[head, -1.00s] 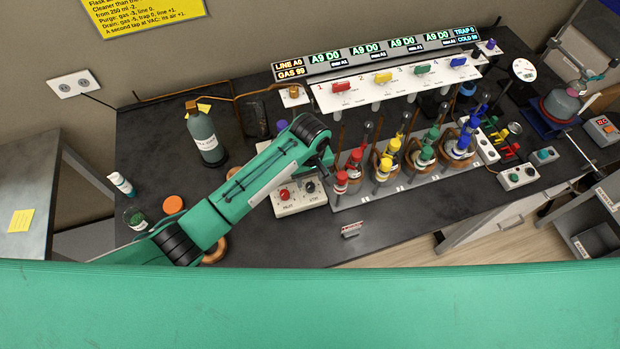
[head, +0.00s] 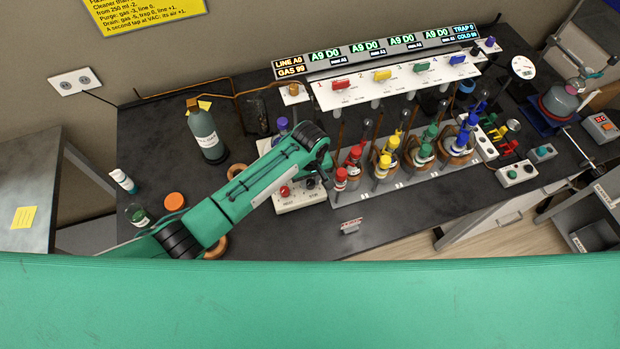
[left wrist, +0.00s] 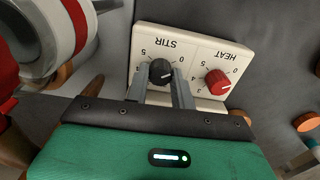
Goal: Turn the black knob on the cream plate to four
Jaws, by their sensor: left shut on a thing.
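The cream plate (head: 296,206) lies on the dark bench, left of the row of coloured flasks. In the left wrist view the plate (left wrist: 205,52) appears upside down, with the words STIR and HEAT. The black knob (left wrist: 161,69) is on the STIR side, with numbers around it. The red knob (left wrist: 217,82) is on the HEAT side. My left gripper (left wrist: 161,80) has one finger on each side of the black knob and is shut on it. The knob's exact setting is too small to read.
A rack of flasks with red, yellow, green and blue tops (head: 383,165) stands close to the right of the plate. A dark bottle (head: 206,140) stands behind my left arm. The bench front is mostly clear.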

